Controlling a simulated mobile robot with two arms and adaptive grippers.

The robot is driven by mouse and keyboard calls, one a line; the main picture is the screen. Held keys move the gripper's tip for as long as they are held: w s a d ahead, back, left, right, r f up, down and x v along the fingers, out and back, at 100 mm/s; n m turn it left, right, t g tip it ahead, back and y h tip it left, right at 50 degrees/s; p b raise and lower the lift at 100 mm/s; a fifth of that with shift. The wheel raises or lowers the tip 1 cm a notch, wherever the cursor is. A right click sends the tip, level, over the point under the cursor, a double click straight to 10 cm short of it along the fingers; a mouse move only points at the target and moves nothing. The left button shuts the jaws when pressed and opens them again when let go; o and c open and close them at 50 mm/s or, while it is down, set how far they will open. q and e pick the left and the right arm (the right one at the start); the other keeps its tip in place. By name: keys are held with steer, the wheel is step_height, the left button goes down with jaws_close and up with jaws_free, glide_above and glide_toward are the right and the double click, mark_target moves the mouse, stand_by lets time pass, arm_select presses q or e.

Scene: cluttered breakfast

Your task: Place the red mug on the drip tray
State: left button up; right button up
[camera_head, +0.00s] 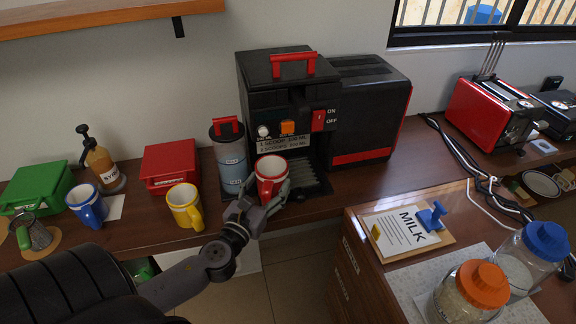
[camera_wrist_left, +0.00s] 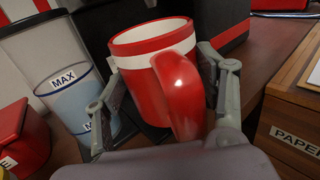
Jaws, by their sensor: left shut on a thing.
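Whether the mug touches the tray or the counter cannot be told. My right gripper is not in view.
A clear canister with a red-handled lid (camera_head: 229,157) stands close left of the mug. A yellow mug (camera_head: 184,207), a blue mug (camera_head: 86,205) and a red box (camera_head: 169,166) are further left. A wooden box (camera_head: 362,268) with a milk card (camera_head: 403,232) stands to the right.

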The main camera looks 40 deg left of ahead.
arm_select(q)
steer(key=x, duration=1.2)
steer(key=shift+w+p, duration=0.1)
steer(key=shift+p, duration=0.25)
steer(key=shift+f+b, duration=0.9)
steer(key=shift+f, duration=0.85)
steer(key=shift+f, duration=0.1)
steer(key=o, duration=0.9)
steer(key=shift+f, duration=0.1)
steer(key=o, duration=0.5)
steer(key=shift+c, duration=0.2)
